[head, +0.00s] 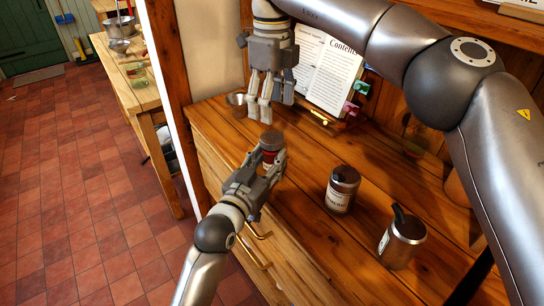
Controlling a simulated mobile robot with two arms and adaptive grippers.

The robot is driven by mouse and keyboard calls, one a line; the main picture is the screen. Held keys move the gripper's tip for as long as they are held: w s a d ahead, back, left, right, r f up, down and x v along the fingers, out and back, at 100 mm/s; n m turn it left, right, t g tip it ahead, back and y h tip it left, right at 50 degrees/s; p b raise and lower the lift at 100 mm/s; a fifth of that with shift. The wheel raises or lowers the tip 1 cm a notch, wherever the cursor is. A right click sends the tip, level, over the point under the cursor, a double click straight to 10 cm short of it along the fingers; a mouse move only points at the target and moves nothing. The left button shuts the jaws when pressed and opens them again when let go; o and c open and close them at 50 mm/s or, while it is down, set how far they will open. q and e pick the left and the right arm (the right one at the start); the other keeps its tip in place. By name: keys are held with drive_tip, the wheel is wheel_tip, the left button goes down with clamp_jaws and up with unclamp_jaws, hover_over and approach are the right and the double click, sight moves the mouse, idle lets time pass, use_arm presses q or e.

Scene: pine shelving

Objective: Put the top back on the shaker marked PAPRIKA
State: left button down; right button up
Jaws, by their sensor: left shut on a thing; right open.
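My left gripper (270,163) is shut on a small shaker (271,139) with a dark brownish upper end and a reddish band below it. Its fingers hide most of the shaker's sides, and no label on it shows. My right gripper (263,110) points down with its fingers open and empty, just above and behind the held shaker. A labelled metal shaker (342,188) with a dark top stands upright on the wooden counter to the right; its label is too small to read surely. I cannot make out a separate loose top.
A metal pot with a black handle (402,240) stands at the counter's front right. An open book (330,72) leans at the back, with coloured clips beside it. The counter (305,160) between is clear.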

sight(272, 137)
drive_tip(key=n, duration=0.9)
drive_tip(key=shift+n, duration=0.4)
drive_tip(key=n, duration=0.8)
drive_tip(key=shift+f, duration=4.05)
